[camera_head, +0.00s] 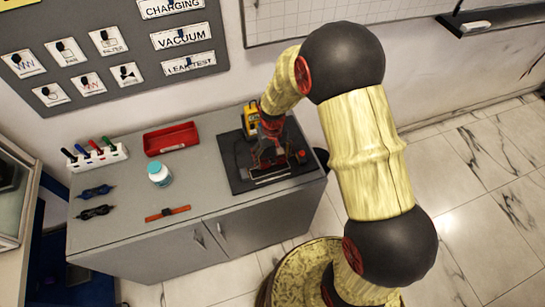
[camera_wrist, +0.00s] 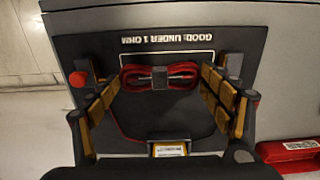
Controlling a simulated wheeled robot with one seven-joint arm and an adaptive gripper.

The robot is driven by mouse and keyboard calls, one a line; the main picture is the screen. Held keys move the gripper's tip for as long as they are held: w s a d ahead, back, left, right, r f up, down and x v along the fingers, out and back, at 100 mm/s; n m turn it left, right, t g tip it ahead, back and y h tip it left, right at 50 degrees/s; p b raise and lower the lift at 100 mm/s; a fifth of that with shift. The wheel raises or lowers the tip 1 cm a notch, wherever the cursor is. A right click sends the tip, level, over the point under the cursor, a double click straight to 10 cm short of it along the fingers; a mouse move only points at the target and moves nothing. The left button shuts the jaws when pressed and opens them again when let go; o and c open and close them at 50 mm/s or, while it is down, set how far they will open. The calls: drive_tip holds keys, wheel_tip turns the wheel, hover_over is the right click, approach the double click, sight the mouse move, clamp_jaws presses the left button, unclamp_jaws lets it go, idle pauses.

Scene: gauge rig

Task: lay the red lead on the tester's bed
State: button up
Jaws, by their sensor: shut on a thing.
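The red lead (camera_wrist: 132,77) is a coiled red bundle with a dark band around its middle. In the wrist view it lies crosswise between the two fingers of my gripper (camera_wrist: 160,80), which is shut on it. The tester's bed (camera_wrist: 160,118) is a dark area with a thin pale outline, on a black board lettered "GOOD: UNDER 1 OHM". The lead appears over the lettered end of the bed; I cannot tell whether it touches it. In the head view my gripper (camera_head: 268,155) is over the board (camera_head: 242,183), hiding much of the bed and lead.
A yellow meter (camera_head: 251,118) stands behind my gripper. A red knob (camera_head: 302,156) is at the board's right. A red tray (camera_head: 171,139), white-and-teal bottle (camera_head: 160,174), orange-red strip (camera_head: 167,213), dark goggles (camera_head: 95,191) and a marker rack (camera_head: 95,156) occupy the grey bench (camera_head: 205,175).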

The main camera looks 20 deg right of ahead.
drive_tip(key=shift+f+b, duration=1.05)
drive_tip(key=shift+f, duration=0.95)
drive_tip(key=o, duration=1.3)
drive_tip(key=shift+r, duration=0.1)
drive_tip(key=shift+r+p, duration=2.8)
drive_tip(key=shift+r, duration=1.2)
